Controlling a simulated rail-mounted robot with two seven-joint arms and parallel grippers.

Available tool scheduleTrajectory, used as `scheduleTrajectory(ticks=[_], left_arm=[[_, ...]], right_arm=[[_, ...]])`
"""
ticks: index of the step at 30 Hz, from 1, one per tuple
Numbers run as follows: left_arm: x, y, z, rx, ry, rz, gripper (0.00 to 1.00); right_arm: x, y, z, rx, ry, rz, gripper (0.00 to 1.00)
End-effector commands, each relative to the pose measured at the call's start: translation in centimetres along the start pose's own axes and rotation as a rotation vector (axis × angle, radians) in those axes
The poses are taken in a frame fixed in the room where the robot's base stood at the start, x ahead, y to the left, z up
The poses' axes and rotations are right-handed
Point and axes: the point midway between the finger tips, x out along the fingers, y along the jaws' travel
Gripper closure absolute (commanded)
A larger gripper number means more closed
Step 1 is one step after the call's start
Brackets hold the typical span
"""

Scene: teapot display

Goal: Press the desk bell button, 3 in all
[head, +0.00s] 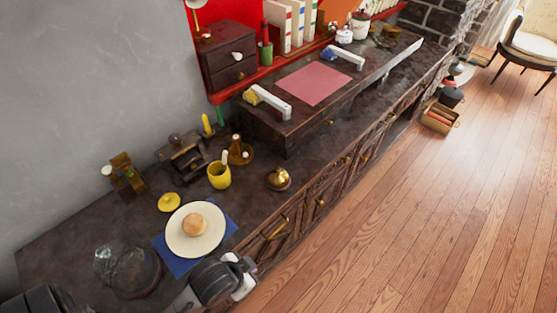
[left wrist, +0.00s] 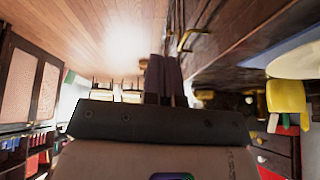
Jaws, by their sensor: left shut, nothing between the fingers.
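The desk bell (head: 278,179), a golden dome, stands upright on the dark counter near its front edge, right of the yellow mug. Nothing touches it in the head view. My left gripper (head: 247,270) is at the bottom of the head view, at the counter's front edge, apart from the bell and nearer the camera. Its fingertips are hard to make out there. In the left wrist view the left gripper's dark fingers (left wrist: 164,80) are together, with nothing between them. A small golden shape behind them may be the bell, but I cannot tell. My right gripper is not in view.
A white plate (head: 181,236) with a bun (head: 194,225) lies on a blue napkin (head: 227,217) beside my left arm. The yellow mug (head: 219,178) stands left of the bell. A glass dome (head: 125,265) is at lower left. The counter around the bell is clear.

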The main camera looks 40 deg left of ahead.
Motion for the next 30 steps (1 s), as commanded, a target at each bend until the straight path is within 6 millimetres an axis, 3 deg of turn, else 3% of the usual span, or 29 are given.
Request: scheduleTrajectory(ticks=[1, 6, 12, 18, 26, 30], left_arm=[[-2.5, -0.5, -2.9, -0.009, 0.039, -0.007, 1.00], [-6.7, -2.3, -9.6, -0.051, 0.146, -0.035, 1.00], [-11.2, -5.4, -17.3, -0.129, 0.227, -0.072, 1.00], [-14.4, -9.1, -24.3, -0.234, 0.256, -0.087, 1.00], [-16.1, -14.5, -32.6, -0.458, 0.267, -0.045, 1.00], [-13.2, -17.0, -34.6, -0.753, 0.244, 0.029, 1.00]], right_arm=[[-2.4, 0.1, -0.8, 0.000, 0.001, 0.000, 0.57], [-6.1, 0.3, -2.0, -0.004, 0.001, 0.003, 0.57], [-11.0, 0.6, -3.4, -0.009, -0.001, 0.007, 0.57], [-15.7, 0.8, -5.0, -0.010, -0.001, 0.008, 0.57], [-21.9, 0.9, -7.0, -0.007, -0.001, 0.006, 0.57], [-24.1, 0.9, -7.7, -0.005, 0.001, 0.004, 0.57]])
